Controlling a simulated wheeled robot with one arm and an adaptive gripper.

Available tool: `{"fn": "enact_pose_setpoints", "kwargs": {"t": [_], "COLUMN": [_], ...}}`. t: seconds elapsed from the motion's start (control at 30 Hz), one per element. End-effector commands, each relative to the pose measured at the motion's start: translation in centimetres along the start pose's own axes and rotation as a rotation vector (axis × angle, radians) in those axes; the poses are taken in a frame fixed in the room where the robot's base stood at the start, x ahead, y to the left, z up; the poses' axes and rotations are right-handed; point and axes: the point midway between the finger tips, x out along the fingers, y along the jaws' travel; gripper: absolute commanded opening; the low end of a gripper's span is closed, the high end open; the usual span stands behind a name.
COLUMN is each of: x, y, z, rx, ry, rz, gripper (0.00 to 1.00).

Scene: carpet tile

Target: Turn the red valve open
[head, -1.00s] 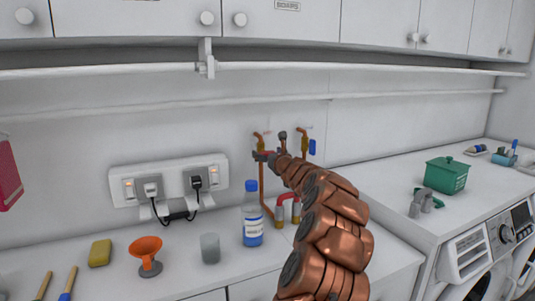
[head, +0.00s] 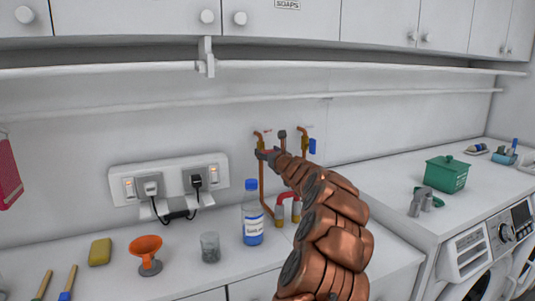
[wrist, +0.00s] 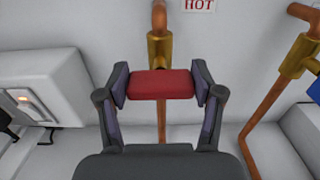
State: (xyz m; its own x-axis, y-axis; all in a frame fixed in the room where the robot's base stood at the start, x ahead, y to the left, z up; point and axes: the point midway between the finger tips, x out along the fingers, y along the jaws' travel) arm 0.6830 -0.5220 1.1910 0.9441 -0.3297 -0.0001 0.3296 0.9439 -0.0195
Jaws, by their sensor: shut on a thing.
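The red valve handle (wrist: 160,84) lies crosswise over a vertical copper pipe with a brass valve body (wrist: 160,50), under a HOT label (wrist: 199,5). My gripper (wrist: 160,86) is shut on the red handle, one finger pad at each end. In the head view my gripper (head: 264,154) is at the left pipe by the wall, and its fingers and wrist hide most of the handle. A second brass valve (wrist: 299,55) with a blue handle (head: 312,146) stands to the right, apart from my gripper.
A white socket panel (head: 168,180) with plugs is left of the pipes. A bottle (head: 253,215), a glass (head: 210,247), an orange funnel (head: 145,248) and a yellow sponge (head: 100,252) stand on the counter. A rail (head: 120,70) runs above. A green box (head: 446,174) is at right.

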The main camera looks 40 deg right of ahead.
Motion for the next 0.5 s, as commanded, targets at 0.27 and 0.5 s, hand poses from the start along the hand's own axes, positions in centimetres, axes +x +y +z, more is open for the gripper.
{"fn": "enact_pose_setpoints", "kwargs": {"t": [0.27,0.5], "x": [0.03,-0.02], "y": [0.18,0.19], "z": [-0.35,-0.4], "rx": [-0.132,-0.345], "ry": [0.0,-0.002], "rz": [0.0,-0.002], "gripper": [0.32,0.32]}}
